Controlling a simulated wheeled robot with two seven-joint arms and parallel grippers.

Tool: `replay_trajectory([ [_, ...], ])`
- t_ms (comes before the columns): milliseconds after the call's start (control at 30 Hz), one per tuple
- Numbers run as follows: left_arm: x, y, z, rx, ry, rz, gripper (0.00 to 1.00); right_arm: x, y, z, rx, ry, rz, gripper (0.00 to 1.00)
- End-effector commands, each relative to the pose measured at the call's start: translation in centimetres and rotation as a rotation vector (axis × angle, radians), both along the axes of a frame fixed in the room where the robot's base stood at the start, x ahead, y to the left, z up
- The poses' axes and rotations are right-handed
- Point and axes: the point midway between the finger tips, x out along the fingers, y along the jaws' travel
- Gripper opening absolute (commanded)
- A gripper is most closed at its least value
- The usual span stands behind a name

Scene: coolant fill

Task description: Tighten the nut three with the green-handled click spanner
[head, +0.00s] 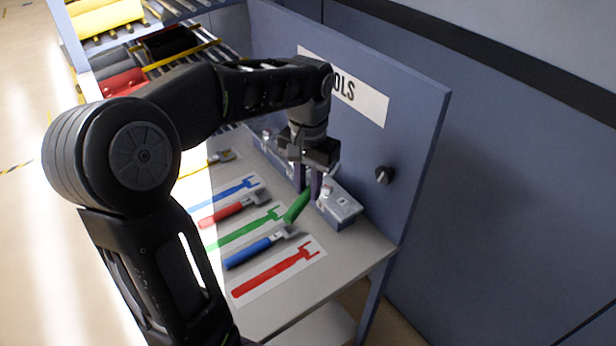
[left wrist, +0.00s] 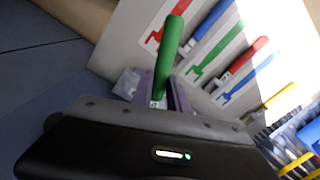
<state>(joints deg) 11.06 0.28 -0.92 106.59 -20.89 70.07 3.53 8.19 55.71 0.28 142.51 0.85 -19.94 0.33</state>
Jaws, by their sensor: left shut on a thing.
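The green-handled click spanner (head: 297,207) is in my left gripper (head: 308,186), above the tool shelf. In the left wrist view its green handle (left wrist: 170,45) sticks out from between the fingers (left wrist: 163,92), tilted. My left gripper is shut on it; the spanner's head is mostly hidden by the gripper. A grey metal block (head: 341,208) stands on the shelf just behind and right of the gripper. No nut can be made out clearly as nut three. My right gripper is not in view.
A red-handled spanner (head: 228,212) and a blue-handled spanner (head: 254,250) lie on the shelf (head: 345,258). A blue panel (head: 415,130) with a dark knob (head: 384,175) rises behind.

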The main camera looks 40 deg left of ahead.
Motion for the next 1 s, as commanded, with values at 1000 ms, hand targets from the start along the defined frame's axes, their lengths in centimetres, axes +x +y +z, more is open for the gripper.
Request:
replay_trajectory([
  [1000, -0.3, 0.0, -4.0, -0.001, -0.001, 0.000, 0.00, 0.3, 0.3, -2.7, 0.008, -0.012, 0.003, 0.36],
])
